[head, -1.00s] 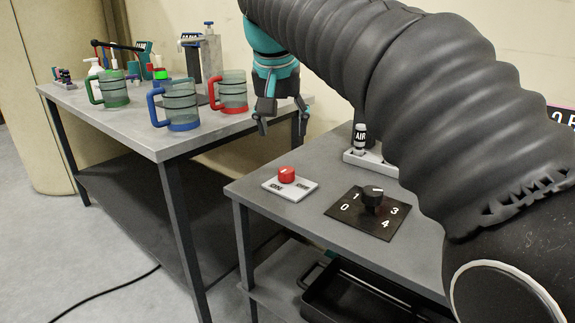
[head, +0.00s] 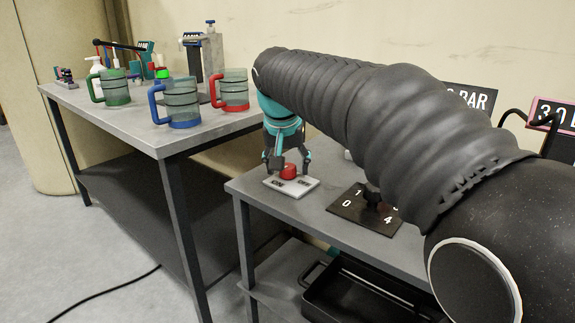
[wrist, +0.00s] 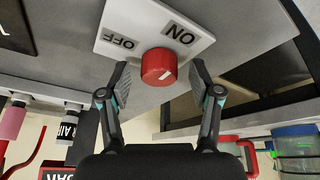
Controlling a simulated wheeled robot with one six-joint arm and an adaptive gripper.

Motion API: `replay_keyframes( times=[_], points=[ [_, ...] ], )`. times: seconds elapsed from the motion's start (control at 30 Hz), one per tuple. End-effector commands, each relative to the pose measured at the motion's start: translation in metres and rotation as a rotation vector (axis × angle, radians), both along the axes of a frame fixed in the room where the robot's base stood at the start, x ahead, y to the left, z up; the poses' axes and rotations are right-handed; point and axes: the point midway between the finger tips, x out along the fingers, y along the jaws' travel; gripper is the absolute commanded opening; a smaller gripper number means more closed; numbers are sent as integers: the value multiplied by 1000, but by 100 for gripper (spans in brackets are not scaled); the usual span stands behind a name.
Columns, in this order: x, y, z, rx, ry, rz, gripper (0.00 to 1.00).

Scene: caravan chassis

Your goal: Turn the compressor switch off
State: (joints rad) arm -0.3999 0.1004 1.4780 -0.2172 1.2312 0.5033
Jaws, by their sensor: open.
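The compressor switch is a red knob (head: 289,171) on a white plate (head: 305,184) near the left end of the right-hand table. In the wrist view the plate (wrist: 150,22) reads ON and OFF, and the white mark on the knob (wrist: 158,64) points towards ON. My gripper (head: 287,163) points down over the plate. In the wrist view my gripper (wrist: 160,70) is open, with one finger on each side of the knob. A gap shows between each finger and the knob, so no contact is visible.
A black dial plate (head: 349,209) with numbers sits just right of the switch. The left table (head: 135,122) carries green, blue (head: 181,122) and red mugs. A black tray (head: 352,298) lies on the lower shelf. Signs stand at the back right.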

Motion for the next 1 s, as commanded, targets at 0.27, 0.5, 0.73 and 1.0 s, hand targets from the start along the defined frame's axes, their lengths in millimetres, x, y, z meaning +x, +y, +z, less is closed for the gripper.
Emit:
replay_keyframes(
  times=[0.27,0.5,0.73,1.0],
  points=[
    [0,0,0,0,0,0,39],
    [0,0,0,0,0,0,3],
    [0,0,0,1,0,32,3],
    [0,-1,1,1,0,182,3]
  ],
)
